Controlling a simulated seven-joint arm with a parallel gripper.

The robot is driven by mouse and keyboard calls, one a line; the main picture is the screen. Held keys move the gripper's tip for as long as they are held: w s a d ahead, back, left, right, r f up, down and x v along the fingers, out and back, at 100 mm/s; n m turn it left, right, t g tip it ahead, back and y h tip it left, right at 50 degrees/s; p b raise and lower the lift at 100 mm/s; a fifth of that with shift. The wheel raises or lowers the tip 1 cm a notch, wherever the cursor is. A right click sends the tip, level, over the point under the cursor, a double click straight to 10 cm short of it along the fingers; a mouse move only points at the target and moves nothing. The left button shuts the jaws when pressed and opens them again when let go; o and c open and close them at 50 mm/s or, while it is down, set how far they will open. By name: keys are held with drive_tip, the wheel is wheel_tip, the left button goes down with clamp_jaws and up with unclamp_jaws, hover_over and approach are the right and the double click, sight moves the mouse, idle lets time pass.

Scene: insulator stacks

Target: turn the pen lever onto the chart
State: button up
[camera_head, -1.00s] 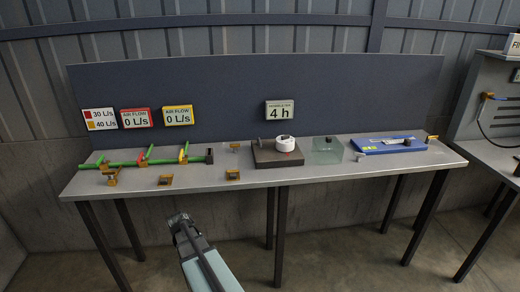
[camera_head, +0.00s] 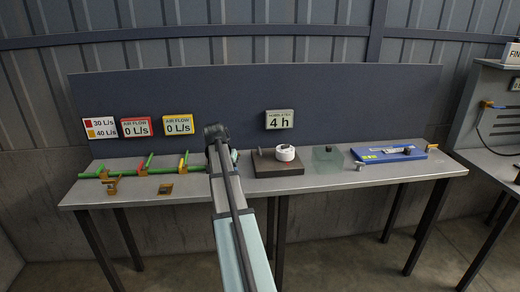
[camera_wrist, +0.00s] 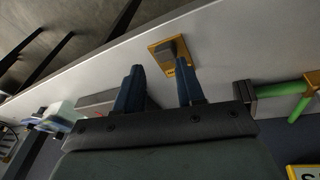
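A white drum (camera_head: 285,152) with a small dark part on top sits on a dark base plate (camera_head: 278,168) near the bench middle. A dark upright piece (camera_head: 260,151) stands at the plate's left. I cannot make out the pen lever or the chart for certain at this size. My gripper (camera_head: 217,134) is over the bench, left of the dark plate and apart from it; its fingers are hidden there by my arm. In the wrist view, my gripper (camera_wrist: 160,87) shows two dark blue fingers spread apart with nothing between them.
Green pipes (camera_head: 117,172) lie left. A yellow fixture (camera_head: 165,188) sits by the front edge; another yellow fixture (camera_wrist: 179,66) shows beyond my fingertips. A glass block (camera_head: 327,160) and blue board (camera_head: 388,153) stand right of the plate.

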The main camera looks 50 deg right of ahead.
drive_tip(key=w+d+r+n+y, duration=0.1)
drive_tip(key=w+d+r, duration=0.15)
drive_tip(key=d, duration=0.35)
drive_tip(key=w+d+r, duration=0.1)
drive_tip(key=d+r, duration=0.3)
drive_tip(key=d, duration=0.2)
wheel_tip(320, 180, up, 7)
drive_tip(key=n+y, duration=0.2)
hover_over(260, 151)
wheel_tip(260, 151, down, 14)
drive_tip(key=shift+d+r, duration=0.1)
drive_tip(key=shift+r, duration=0.15)
clamp_jaws()
